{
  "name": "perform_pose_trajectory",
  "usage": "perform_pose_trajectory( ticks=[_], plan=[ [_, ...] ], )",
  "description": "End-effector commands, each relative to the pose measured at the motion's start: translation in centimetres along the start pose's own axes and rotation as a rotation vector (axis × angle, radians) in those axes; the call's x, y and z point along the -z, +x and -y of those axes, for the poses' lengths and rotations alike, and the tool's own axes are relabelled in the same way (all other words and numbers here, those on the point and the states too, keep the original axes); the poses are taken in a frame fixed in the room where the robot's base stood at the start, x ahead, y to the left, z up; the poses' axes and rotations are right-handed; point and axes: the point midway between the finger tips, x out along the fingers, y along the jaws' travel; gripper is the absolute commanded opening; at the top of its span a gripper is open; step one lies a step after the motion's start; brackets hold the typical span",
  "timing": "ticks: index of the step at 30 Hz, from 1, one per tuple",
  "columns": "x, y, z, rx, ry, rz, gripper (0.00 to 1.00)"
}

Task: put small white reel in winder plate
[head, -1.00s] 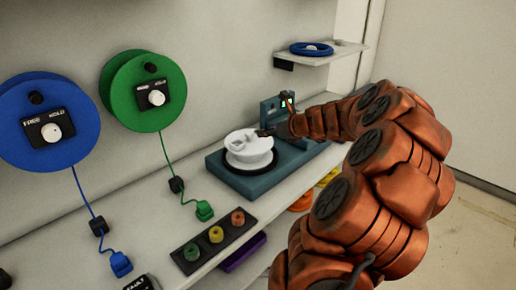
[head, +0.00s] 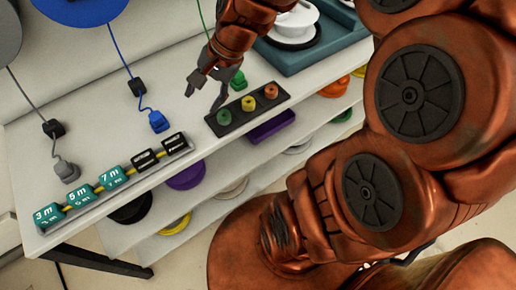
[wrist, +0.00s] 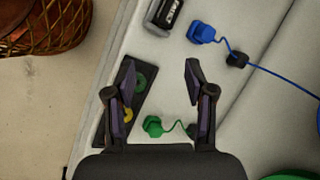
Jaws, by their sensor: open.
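The small white reel (head: 290,24) sits on the dark round plate of the teal winder (head: 325,50), at the top of the head view. The frame's top edge and my arm cut off part of both. My gripper (head: 204,100) is open and empty, to the left of the winder and apart from the reel. It hangs over the shelf near the green plug (head: 238,82) and the dark strip of pegs. The reel and winder do not show there.
A dark strip (head: 217,131) with green, yellow and orange pegs lies close to my gripper. A blue plug (head: 158,121), a grey plug (head: 66,170) and a row of length labels (head: 80,196) lie further left. Coloured reels lie on lower shelves.

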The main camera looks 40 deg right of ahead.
Motion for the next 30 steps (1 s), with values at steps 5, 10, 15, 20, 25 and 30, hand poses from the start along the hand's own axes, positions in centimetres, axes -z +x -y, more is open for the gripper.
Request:
perform_pose_trajectory(
  ticks=[5,10,15,20,25,30],
  plan=[
    [-6.4,0.7,-6.9,-0.262,-0.462,0.045,0.54],
    [-8.7,-0.3,-12.8,-0.457,-0.78,0.098,0.54],
    [-9.2,-1.2,-16.0,-0.561,-0.933,0.136,0.54],
    [-9.2,-1.4,-16.6,-0.582,-0.965,0.144,0.54],
    [-9.2,-1.4,-16.6,-0.58,-0.962,0.144,0.54],
    [-9.4,-2.4,-16.1,-0.58,-0.96,0.144,0.54]
  ],
)
